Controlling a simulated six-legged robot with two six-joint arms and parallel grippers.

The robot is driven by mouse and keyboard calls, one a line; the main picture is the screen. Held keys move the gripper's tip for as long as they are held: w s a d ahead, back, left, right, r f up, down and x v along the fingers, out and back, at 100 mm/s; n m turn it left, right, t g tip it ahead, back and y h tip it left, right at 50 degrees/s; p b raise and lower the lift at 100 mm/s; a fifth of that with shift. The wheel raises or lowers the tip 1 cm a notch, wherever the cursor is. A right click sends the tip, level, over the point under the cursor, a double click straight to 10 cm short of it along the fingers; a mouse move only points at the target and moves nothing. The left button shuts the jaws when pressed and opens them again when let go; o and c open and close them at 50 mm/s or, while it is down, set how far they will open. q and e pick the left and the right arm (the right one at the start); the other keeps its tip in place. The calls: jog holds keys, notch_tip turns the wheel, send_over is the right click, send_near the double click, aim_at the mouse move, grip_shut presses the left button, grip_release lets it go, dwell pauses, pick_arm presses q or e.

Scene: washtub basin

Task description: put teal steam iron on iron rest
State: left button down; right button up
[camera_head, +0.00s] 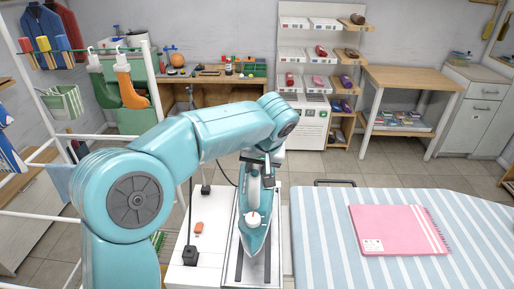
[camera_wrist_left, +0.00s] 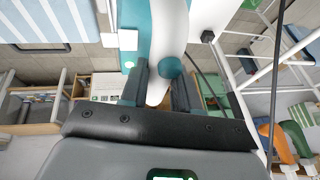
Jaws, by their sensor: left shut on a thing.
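The teal steam iron (camera_head: 255,237) has a white knob and a pale handle, and its pointed end faces the front in the head view. My left gripper (camera_head: 258,164) is shut on its rear handle; the wrist view shows the white handle (camera_wrist_left: 172,38) between the fingers. The iron is over the iron rest (camera_head: 274,262), a pale tray with dark strips on the white stand. I cannot tell whether the iron touches the rest. My arm hides part of the handle. My right gripper is not in view.
The striped ironing board (camera_head: 320,240) lies right of the rest, with a folded pink cloth (camera_head: 398,229) on it. A small orange-brown object (camera_head: 199,228) and a black block (camera_head: 190,255) sit on the white stand to the left. A dark cord runs beside the arm.

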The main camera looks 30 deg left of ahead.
pick_arm(q)
jog(key=f, duration=0.2)
jog(key=shift+w+f, duration=0.35)
jog(key=shift+f, duration=0.05)
notch_tip(320, 180, down, 4)
jog(key=shift+s+r, duration=0.1)
jog(key=shift+s, duration=0.05)
jog(key=shift+f, duration=0.2)
jog(key=shift+s+r, duration=0.1)
jog(key=c, duration=0.8)
grip_release()
jog(key=shift+f, duration=0.2)
jog(key=shift+d, duration=0.1)
jog(key=shift+r, duration=0.1)
